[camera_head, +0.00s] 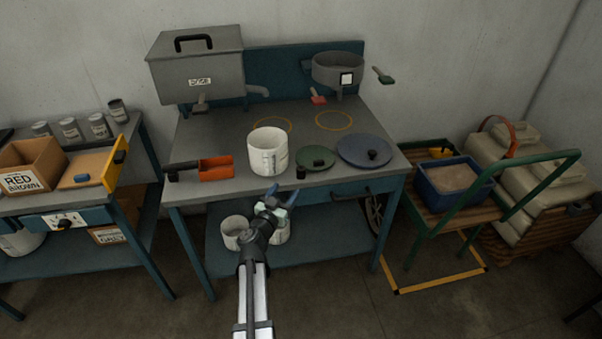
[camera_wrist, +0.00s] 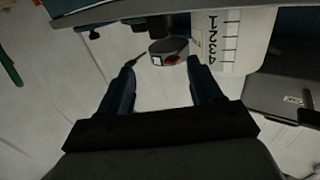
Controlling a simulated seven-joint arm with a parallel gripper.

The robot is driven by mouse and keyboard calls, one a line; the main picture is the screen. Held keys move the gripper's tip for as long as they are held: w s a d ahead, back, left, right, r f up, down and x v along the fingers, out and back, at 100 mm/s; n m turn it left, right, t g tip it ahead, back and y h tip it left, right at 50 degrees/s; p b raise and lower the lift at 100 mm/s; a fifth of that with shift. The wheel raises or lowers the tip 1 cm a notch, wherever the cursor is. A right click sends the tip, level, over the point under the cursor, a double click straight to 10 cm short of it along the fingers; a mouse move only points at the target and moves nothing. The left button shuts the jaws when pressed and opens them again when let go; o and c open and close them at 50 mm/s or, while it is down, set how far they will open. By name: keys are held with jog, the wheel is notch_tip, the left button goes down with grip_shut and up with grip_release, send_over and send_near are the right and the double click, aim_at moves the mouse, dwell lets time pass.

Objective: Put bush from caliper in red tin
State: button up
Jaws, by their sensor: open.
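My gripper (camera_head: 281,196) is open and empty, in front of the worktable's front edge and below the white bucket in the picture. Its two spread fingers also show in the wrist view (camera_wrist: 160,75), with nothing between them. I cannot make out a bush, a caliper or a red tin in either view. An orange-red scoop-like trough (camera_head: 216,168) with a dark-ended handle lies at the left front of the worktable. Several small grey tins (camera_head: 70,129) stand on the left bench; their labels are too small to read.
The worktable (camera_head: 218,133) holds a white graduated bucket (camera_head: 267,153), a green lid (camera_head: 316,157) and a blue lid (camera_head: 363,149). A grey hopper (camera_head: 197,68) and round pan (camera_head: 338,70) stand behind. The left bench has a RED BROWN box (camera_head: 30,166). A green-railed cart (camera_head: 455,212) stands right.

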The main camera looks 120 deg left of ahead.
send_near(301, 167)
jog(key=a, duration=0.4)
jog(key=shift+s+a+f, duration=0.1)
jog(key=shift+s+a, duration=0.2)
jog(key=shift+a, duration=0.65)
jog(key=shift+s+a+r, duration=0.1)
jog(key=shift+s+a, duration=0.2)
jog(key=shift+a, duration=0.65)
jog(key=shift+s+a+f, duration=0.1)
jog(key=shift+s+a, duration=0.2)
jog(key=shift+a, duration=0.65)
jog(key=shift+c, duration=0.3)
jog(key=c, duration=1.1)
